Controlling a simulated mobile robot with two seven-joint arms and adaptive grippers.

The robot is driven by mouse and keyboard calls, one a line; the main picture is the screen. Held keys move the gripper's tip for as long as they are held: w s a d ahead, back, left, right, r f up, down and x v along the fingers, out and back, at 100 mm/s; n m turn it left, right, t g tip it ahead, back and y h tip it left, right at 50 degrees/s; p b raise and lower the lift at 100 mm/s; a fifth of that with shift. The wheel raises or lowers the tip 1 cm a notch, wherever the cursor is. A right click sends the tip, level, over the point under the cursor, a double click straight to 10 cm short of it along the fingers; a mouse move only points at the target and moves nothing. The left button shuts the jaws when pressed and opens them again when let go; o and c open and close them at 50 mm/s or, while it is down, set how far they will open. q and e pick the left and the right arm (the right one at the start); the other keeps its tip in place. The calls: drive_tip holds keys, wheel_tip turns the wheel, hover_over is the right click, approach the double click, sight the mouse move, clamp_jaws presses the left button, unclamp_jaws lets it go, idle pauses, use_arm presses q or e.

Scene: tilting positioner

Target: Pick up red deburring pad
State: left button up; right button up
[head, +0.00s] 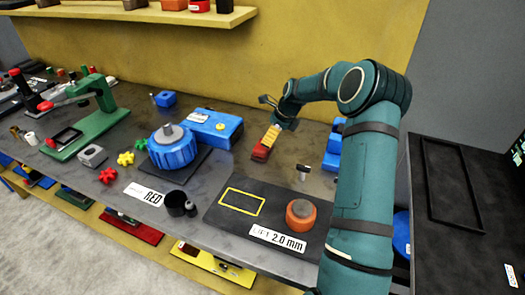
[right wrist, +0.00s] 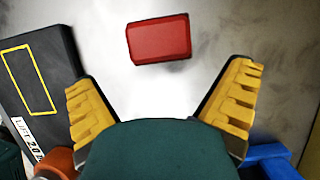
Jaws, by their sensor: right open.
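The red deburring pad (right wrist: 158,39) is a small red block lying flat on the grey bench top, near the top middle of the right wrist view. In the head view it shows as a red patch (head: 260,153), partly covered by a yellow-padded finger. My right gripper (right wrist: 163,75) is open and empty, its two yellow finger pads spread wide. The pad lies ahead of the fingertips, between their lines, with no visible contact. In the head view the right gripper (head: 265,122) hangs over the back of the bench. My left gripper is not in view.
A black plate (head: 230,219) with a yellow outline, a lift label and an orange puck (head: 301,214) lies in front. A blue positioner (head: 173,148) stands to the left. A blue item (right wrist: 268,160) is close beside the right finger. Bare bench surrounds the pad.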

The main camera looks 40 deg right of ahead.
sight(262, 147)
drive_tip(key=x, duration=0.3)
drive_tip(key=b+x, duration=0.1)
drive_tip(key=x, duration=0.3)
drive_tip(key=shift+w+a+f, duration=0.15)
drive_tip(key=shift+w, duration=0.15)
drive_tip(key=c, duration=1)
